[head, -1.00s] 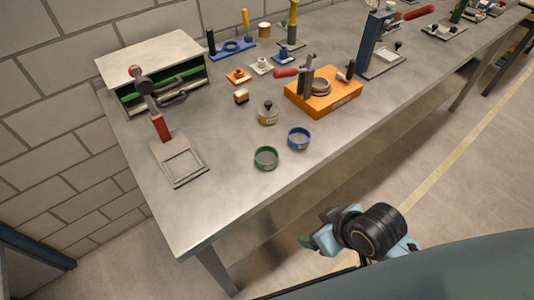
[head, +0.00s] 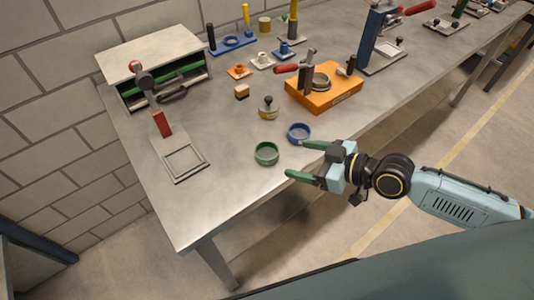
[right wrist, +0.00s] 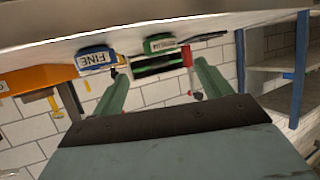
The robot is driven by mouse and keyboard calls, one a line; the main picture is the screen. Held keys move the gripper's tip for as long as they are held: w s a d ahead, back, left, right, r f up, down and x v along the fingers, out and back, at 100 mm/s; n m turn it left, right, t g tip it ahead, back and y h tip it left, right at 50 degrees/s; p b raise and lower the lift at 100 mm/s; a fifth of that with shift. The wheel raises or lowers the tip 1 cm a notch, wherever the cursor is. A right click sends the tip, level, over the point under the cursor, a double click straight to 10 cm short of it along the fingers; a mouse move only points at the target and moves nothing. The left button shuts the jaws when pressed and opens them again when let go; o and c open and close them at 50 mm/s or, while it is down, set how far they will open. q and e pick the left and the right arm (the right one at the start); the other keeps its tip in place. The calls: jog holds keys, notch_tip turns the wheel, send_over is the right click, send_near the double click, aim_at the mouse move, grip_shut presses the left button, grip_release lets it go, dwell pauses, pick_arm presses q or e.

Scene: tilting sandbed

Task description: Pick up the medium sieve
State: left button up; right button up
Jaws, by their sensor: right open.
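The medium sieve is the green ring (head: 266,153) near the table's front edge; in the right wrist view its label (right wrist: 160,43) is small but looks like MEDIUM. A blue sieve (head: 299,133) stands to its right and behind; its label reads FINE in the right wrist view (right wrist: 97,60). My right gripper (head: 298,160) is open and empty, its green fingers pointing left towards the green sieve, apart from it. The fingers (right wrist: 160,72) also show spread in the right wrist view, with the green sieve between and beyond them. My left gripper is not in view.
A lidded pot (head: 268,110) and an orange block with a clamp (head: 325,97) stand behind the sieves. A red-handled stand (head: 180,160) is at left, before a grey box (head: 150,58). The table (head: 215,205) is bare at front left.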

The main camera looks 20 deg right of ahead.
aim_at(258, 150)
jog(key=x, duration=1.1)
jog(key=shift+w+a, duration=0.1)
jog(key=shift+a, duration=0.1)
jog(key=shift+c, duration=0.3)
jog(key=c, duration=1)
